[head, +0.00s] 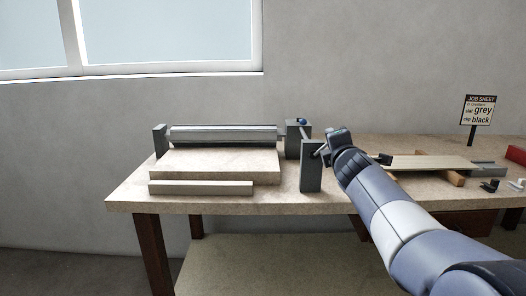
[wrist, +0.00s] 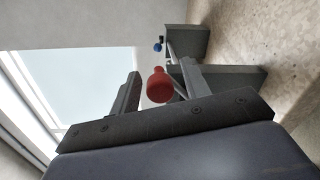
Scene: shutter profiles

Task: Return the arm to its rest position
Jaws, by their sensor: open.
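My gripper (head: 322,150) is at the right end of the roller stand, beside the front grey upright (head: 311,166), with my arm reaching in from the lower right. In the wrist view my gripper (wrist: 161,70) is open. A red knob (wrist: 158,86) shows between its two fingers, with a gap on the left and little on the right; I cannot tell its depth. Behind it are a grey block (wrist: 225,82) and a blue-tipped part (wrist: 158,45). The red knob is hidden in the head view.
The workbench (head: 125,198) carries a grey roller (head: 222,134), a pale stepped block (head: 215,164) and, at right, a pale slat (head: 430,162) on wooden supports. A job sheet sign (head: 478,110) stands behind, reading grey and black. A window (head: 165,30) is at upper left.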

